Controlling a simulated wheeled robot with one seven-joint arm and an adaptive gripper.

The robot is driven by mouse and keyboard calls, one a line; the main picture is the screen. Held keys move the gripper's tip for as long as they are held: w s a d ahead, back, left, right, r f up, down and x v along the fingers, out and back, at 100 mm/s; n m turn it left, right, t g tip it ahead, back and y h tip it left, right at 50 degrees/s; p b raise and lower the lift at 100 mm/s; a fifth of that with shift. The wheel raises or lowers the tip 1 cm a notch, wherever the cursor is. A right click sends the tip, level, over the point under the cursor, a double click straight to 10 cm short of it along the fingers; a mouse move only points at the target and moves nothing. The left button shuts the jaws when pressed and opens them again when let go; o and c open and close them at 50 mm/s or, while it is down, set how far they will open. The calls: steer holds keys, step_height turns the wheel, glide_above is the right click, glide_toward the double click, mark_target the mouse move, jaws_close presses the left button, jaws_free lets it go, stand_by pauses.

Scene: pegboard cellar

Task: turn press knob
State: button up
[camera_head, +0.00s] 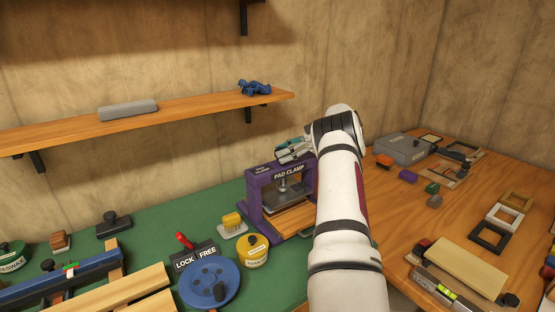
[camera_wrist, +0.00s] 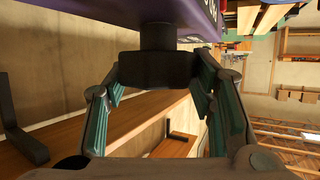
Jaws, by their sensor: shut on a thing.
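The press is a purple frame (camera_head: 256,195) labelled PAD CLAMP, standing on the workbench in the middle of the head view. A screw with a round pad (camera_head: 283,187) hangs inside it above a wooden base. My gripper (camera_head: 294,151) is at the top of the press, partly covered by my arm in the head view. In the wrist view the dark press knob (camera_wrist: 157,69) sits between my two fingers, with its shaft running to the purple top (camera_wrist: 110,22). My gripper is shut on the knob. The head view does not show the knob clearly.
A blue wheel (camera_head: 209,284), a LOCK/FREE plate (camera_head: 196,256) with a red lever and a yellow tub (camera_head: 255,251) stand left of the press. A wall shelf (camera_head: 60,134) is behind. A grey box (camera_head: 402,148) and frames lie on the right bench.

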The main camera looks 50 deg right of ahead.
steer(key=shift+f+n+g+y+b, duration=0.25)
steer(key=shift+n+g+y+b, duration=0.35)
steer(key=shift+b, duration=0.6)
steer(key=o, duration=1)
steer(key=shift+o, duration=0.9)
steer(key=shift+r, duration=0.15)
steer(key=shift+r+h+p, duration=0.2)
steer(key=shift+h+p, duration=0.1)
steer(key=shift+p, duration=0.3)
